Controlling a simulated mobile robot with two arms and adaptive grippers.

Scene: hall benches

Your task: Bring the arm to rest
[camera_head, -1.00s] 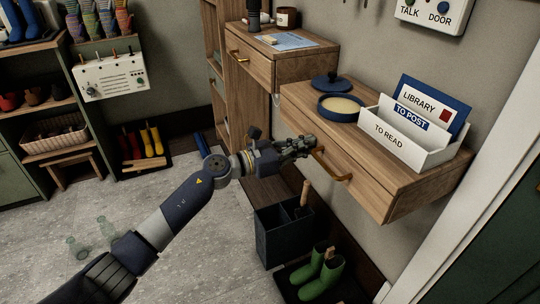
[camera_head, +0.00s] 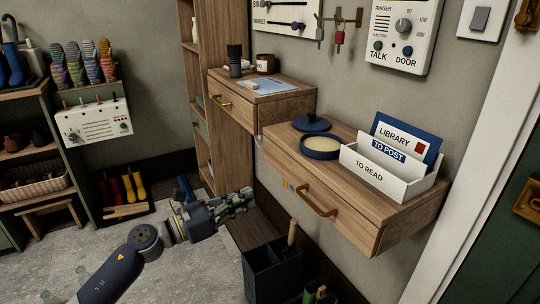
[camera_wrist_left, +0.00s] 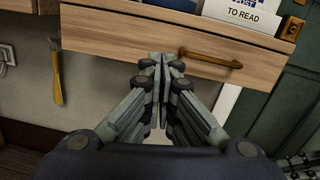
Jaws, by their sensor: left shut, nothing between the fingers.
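My left gripper (camera_head: 243,198) is shut and empty. In the head view it is in front of and below the wooden drawer unit (camera_head: 364,240), apart from its brass handle (camera_head: 319,200). In the left wrist view the fingertips (camera_wrist_left: 161,58) meet in the middle, with the drawer front (camera_wrist_left: 120,32) and the handle (camera_wrist_left: 210,60) beyond them. The drawer looks shut.
A white letter holder (camera_head: 388,175) and a blue dish (camera_head: 321,147) stand on the drawer unit. A second drawer unit (camera_head: 233,104) hangs behind.

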